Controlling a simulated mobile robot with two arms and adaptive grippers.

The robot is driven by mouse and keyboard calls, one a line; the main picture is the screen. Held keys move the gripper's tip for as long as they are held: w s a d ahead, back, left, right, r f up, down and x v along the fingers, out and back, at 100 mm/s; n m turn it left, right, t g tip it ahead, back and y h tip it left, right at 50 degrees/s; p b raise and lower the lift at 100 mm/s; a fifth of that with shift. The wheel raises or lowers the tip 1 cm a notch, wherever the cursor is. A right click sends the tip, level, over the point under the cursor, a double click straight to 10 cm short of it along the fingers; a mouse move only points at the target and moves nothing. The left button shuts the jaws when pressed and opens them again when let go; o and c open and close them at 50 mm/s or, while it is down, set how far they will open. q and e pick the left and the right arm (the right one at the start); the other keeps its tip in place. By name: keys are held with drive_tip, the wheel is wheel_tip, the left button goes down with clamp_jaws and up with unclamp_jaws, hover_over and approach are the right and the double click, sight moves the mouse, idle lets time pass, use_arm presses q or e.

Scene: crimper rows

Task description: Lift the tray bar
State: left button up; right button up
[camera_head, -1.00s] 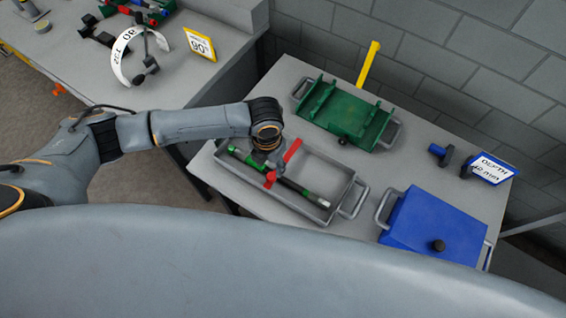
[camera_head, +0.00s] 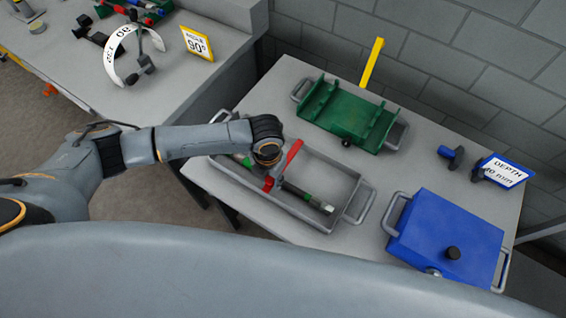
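The tray bar (camera_head: 311,199), a dark bar with green sections and a pale end, lies lengthwise in the grey tray (camera_head: 338,178), which has a handle at its right end. My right gripper is not in view.
Behind the tray sits a green cradle (camera_head: 345,115) with handles. A blue lidded box (camera_head: 447,235) with a black knob is at the right. A blue depth sign (camera_head: 505,170) stands at the far right. A side bench (camera_head: 175,75) holds an angle gauge and a 90° sign.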

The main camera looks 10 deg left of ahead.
use_arm(q)
drive_tip(key=c, duration=0.3)
drive_tip(key=shift+w+d+r+p, duration=0.1)
drive_tip(key=shift+w+r+p, duration=0.2)
drive_tip(key=shift+r+p, duration=0.3)
drive_tip(key=shift+w+d+r+p, duration=0.1)
drive_tip(key=shift+w+r+p, duration=0.25)
drive_tip(key=shift+r, duration=0.4)
drive_tip(key=w+r+p, duration=0.1)
drive_tip(key=r, duration=0.1)
drive_tip(key=r+p, duration=0.2)
drive_tip(key=w+d+r+p, duration=0.1)
drive_tip(key=r, duration=0.1)
drive_tip(key=shift+w, duration=0.35)
